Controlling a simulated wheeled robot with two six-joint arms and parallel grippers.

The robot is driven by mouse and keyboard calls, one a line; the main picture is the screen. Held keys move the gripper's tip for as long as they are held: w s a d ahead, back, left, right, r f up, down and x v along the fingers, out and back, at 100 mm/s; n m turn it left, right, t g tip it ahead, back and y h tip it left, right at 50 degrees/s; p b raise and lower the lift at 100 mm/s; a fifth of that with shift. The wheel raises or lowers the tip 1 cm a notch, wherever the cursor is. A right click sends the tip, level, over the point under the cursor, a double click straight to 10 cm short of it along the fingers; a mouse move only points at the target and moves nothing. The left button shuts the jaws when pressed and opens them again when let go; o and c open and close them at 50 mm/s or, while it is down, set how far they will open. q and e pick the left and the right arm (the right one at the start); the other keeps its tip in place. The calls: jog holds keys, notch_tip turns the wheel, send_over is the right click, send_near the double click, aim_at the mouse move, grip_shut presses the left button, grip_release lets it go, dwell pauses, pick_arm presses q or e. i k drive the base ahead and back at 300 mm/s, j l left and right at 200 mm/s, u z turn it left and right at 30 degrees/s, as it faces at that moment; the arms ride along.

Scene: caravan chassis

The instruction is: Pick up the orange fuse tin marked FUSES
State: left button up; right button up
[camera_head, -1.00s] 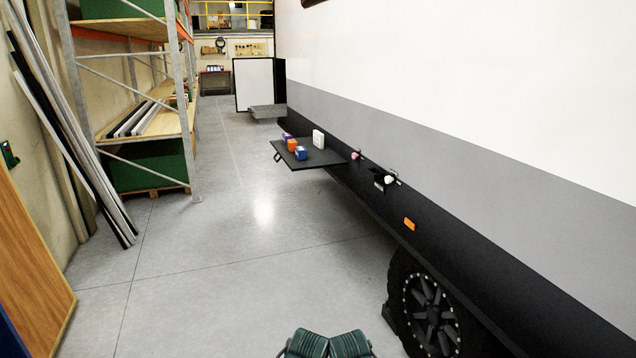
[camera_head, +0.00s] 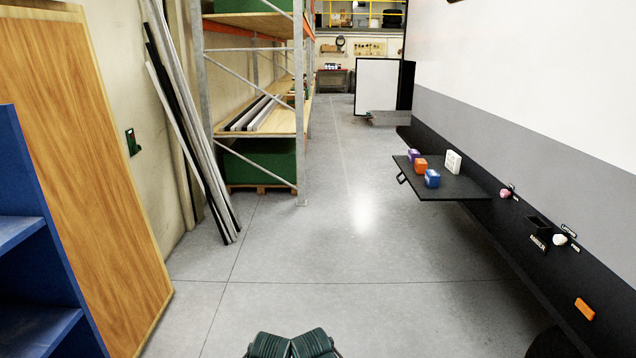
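A small orange tin (camera_head: 421,165) stands on a black fold-out shelf (camera_head: 450,188) on the caravan's side. Its marking is too small to read. A purple tin (camera_head: 413,155) is just behind it, a blue tin (camera_head: 432,178) just in front to its right, and a white box (camera_head: 453,162) to the right. My grippers cannot be made out; two dark green rounded shapes at the bottom edge look like part of my own body. Nothing of mine is near the shelf.
The caravan (camera_head: 520,110) fills the right side, with an orange marker light (camera_head: 585,309) low on it. A blue shelf unit (camera_head: 30,250) and a wooden panel (camera_head: 100,180) stand at the left. Long poles (camera_head: 190,130) lean on the wall. The grey floor (camera_head: 300,250) between is clear.

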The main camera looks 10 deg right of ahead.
aim_at(420, 165)
jog(key=i+z, duration=0.15)
jog(key=i, duration=0.35)
jog(key=i+j+z, duration=0.1)
jog(key=i, duration=0.35)
jog(key=i+j+z, duration=0.15)
jog(key=i, duration=0.35)
jog(key=i+j+z, duration=0.3)
jog(key=i+z, duration=0.15)
jog(key=i+j+z, duration=0.85)
jog(key=j, duration=0.3)
jog(key=k+j, duration=0.5)
